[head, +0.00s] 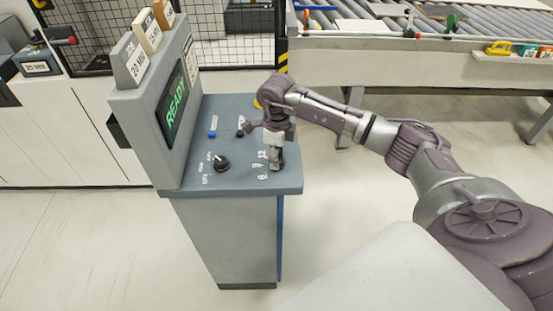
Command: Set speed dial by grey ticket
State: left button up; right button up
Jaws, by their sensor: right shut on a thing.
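The grey ticket (131,64), with lettering that looks like "20 MM", stands on top of the console's screen housing. The console panel (235,180) carries the numbers 6, 9 and 12 near its right edge. My right gripper (276,163) reaches down there, just right of these numbers, and is shut on the speed dial, which it mostly hides. Where the dial points cannot be seen. My left gripper is not in view.
The screen (174,103) reads READY. A black knob (221,163) sits left of the numbers, and a blue switch (212,134) behind it. Cream (147,31) and brown (163,13) tickets stand behind the grey one. A roller conveyor (400,38) runs along the back right.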

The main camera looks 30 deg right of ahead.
jog(key=m+b, duration=0.1)
jog(key=m, duration=0.2)
jog(key=shift+b, duration=0.3)
jog(key=shift+m+b, duration=0.4)
jog(key=shift+m, duration=0.9)
jog(key=o, duration=1.1)
jog(key=shift+o, duration=0.2)
notch_tip(320, 180, up, 12)
